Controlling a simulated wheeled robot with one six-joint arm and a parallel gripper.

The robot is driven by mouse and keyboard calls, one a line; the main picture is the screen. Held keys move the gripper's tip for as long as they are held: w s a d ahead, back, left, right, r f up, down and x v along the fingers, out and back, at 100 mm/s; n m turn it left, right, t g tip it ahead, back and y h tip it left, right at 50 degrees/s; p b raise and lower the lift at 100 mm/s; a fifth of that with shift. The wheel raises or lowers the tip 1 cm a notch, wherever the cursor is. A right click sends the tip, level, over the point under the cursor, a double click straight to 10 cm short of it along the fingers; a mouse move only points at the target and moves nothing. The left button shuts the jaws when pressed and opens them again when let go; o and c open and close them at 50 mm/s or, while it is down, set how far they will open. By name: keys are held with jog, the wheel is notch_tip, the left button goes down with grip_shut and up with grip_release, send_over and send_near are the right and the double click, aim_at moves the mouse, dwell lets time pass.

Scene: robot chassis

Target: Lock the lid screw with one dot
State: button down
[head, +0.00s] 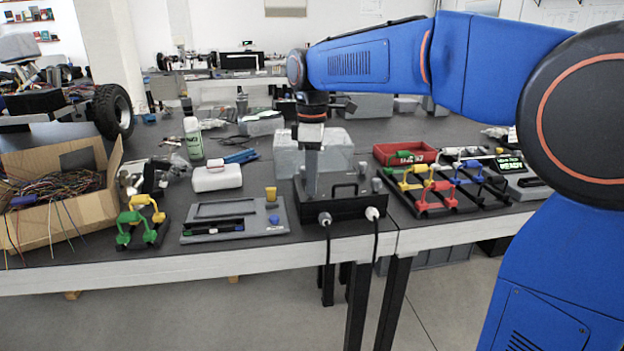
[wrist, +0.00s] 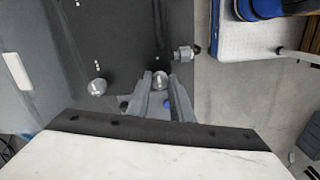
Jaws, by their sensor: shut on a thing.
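The black robot chassis (head: 345,207) stands at the table's front edge, with a dark flat lid (wrist: 125,35) on top. My gripper (head: 311,192) points down over its left part. In the wrist view my gripper (wrist: 160,80) is shut on a round silver screw knob (wrist: 160,79) at the lid's edge. Another silver screw knob (wrist: 97,87) stands apart to its left. Small white dots (wrist: 97,64) mark the lid near that knob; marks by the held knob are too small to count. In the head view my fingers hide the held knob.
Two cable plugs (head: 325,219) sit on the chassis front, with black cables hanging down. A grey panel (head: 235,220) lies to the left. A rack with coloured handles (head: 435,190) and a red bin (head: 405,154) stand to the right. A clear box (head: 335,155) is behind.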

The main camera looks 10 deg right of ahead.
jog(key=shift+m, duration=0.3)
jog(key=m, duration=0.9)
jog(key=shift+s, duration=0.1)
jog(key=m, duration=0.4)
jog(key=shift+a, duration=0.1)
jog(key=shift+m, duration=2.2)
jog(key=c, duration=1.6)
grip_release()
jog(key=shift+o, duration=0.2)
